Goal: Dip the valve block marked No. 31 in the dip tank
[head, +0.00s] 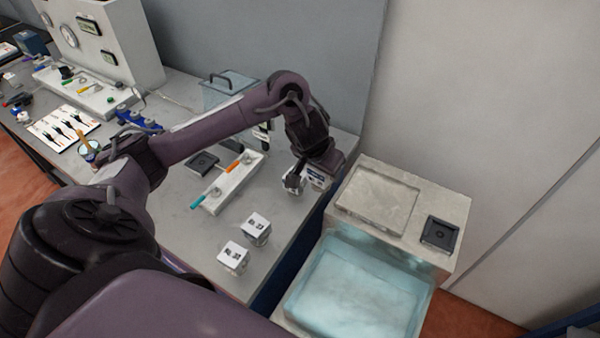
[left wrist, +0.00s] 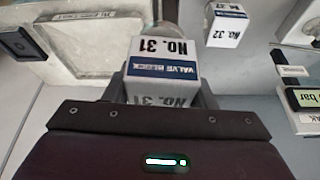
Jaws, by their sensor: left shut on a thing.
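In the left wrist view, the valve block marked No. 31 (left wrist: 160,52) is a white cube with a blue label band, held between the dark fingers of my left gripper (left wrist: 160,92). In the head view my left gripper (head: 305,180) is near the bench's right edge, left of the dip tank (head: 428,300). The block is small and partly hidden there, and its height above the bench is hard to tell. The tank is an open basin of pale blue liquid. My right gripper is not in view.
Two other white blocks stand on the bench, one at the front (head: 233,256) and one behind it (head: 257,227). A pale shallow tray (head: 350,212) and a black square device (head: 440,234) are behind the tank.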

